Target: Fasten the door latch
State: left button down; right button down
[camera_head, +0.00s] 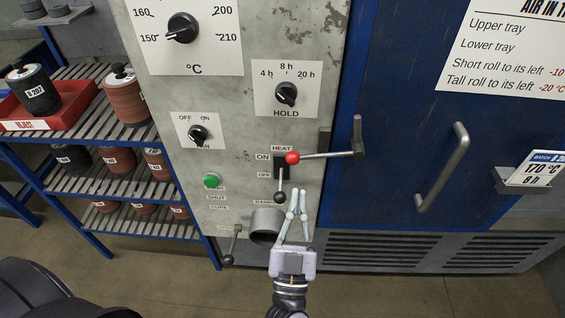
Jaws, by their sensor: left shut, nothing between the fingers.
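The blue oven door (400,100) fills the right side and looks closed against the grey control panel (330,40). At the seam, a metal lever (328,155) runs level from a pivot on the door to a red ball knob (292,157) over the panel. A short upright metal piece (357,130) stands at its right end. It looks like the door latch; I cannot tell whether it is engaged. My left gripper (298,193) points up in front of the panel, shut and empty, below the red knob and apart from it. My right gripper is not in view.
A dark-knobbed lever (280,197) hangs beside my left fingertips. A round metal pipe stub (265,222) sits left of the gripper. The door has a bar handle (441,170) and a card holder (530,180). A rack (95,135) with rolls stands left.

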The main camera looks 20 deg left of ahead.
pick_arm(q)
jog(key=shift+s+a+r+n+y, duration=0.2)
jog(key=shift+a+r+n+y, duration=0.2)
jog(key=shift+r+y, duration=0.2)
notch_tip(320, 180, up, 5)
jog(key=p, duration=0.4)
send_over(294, 160)
jog(key=s+d, duration=0.1)
jog(key=s, duration=0.2)
jog(key=f, duration=0.1)
jog(key=w+f, duration=0.1)
jog(key=f, duration=0.1)
jog(key=shift+w, duration=0.1)
jog(key=shift+a+f, duration=0.1)
jog(key=shift+f, duration=0.4)
jog(key=shift+a, duration=0.1)
